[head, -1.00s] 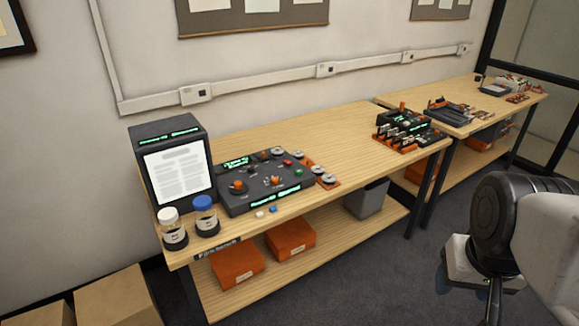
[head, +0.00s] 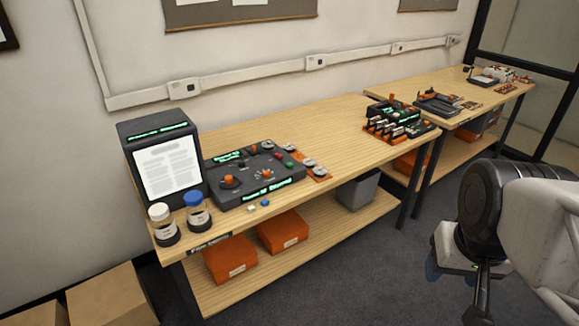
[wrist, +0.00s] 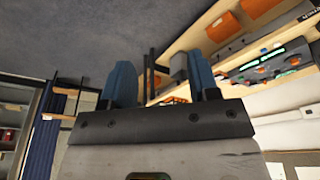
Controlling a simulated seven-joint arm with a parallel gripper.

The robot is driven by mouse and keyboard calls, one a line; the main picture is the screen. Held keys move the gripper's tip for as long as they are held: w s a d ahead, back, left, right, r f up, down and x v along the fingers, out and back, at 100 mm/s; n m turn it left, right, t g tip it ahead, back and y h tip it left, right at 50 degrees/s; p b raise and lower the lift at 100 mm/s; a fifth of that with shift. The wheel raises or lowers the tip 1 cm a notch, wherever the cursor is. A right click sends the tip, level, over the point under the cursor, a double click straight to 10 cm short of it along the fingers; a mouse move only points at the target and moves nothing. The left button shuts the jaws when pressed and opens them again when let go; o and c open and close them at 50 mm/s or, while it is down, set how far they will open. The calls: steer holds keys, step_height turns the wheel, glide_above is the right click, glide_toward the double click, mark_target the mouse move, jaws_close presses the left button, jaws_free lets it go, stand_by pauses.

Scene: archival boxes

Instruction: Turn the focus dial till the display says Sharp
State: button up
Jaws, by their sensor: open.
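A dark control panel (head: 268,192) with orange-topped dials, coloured buttons and green displays lies on the near wooden bench. Its dials include one at the left (head: 229,181) and one at the front middle (head: 267,174); I cannot tell which is the focus dial. The display texts are too small to read surely. A dark reader (head: 164,165) with a lit, blurred page stands left of the panel. My gripper, open and empty, shows its two blue fingers in the wrist view (wrist: 163,85). It hangs at the right of the head view, well away from the bench.
Two jars (head: 163,222) with white and blue lids stand at the bench's front left corner. Small white and blue pieces (head: 258,205) lie before the panel. Orange boxes (head: 230,258) sit on the lower shelf. Grey floor (head: 350,270) before the bench is clear.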

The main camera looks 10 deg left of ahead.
steer(key=w+a+r+n, duration=0.2)
steer(key=w+a, duration=0.1)
steer(key=w, duration=0.6)
steer(key=w+a+r+n, duration=0.2)
steer(key=w+a, duration=0.2)
steer(key=w, duration=0.5)
steer(key=n+g, duration=0.3)
steer(key=n, duration=0.8)
glide_above(266, 172)
step_height(266, 172, down, 22)
steer(key=shift+s+d, duration=0.1)
steer(key=shift+d, duration=0.05)
steer(key=shift+a+f, duration=0.15)
steer(key=shift+a, duration=0.05)
steer(key=shift+f, duration=0.15)
steer(key=shift+f, duration=3.75)
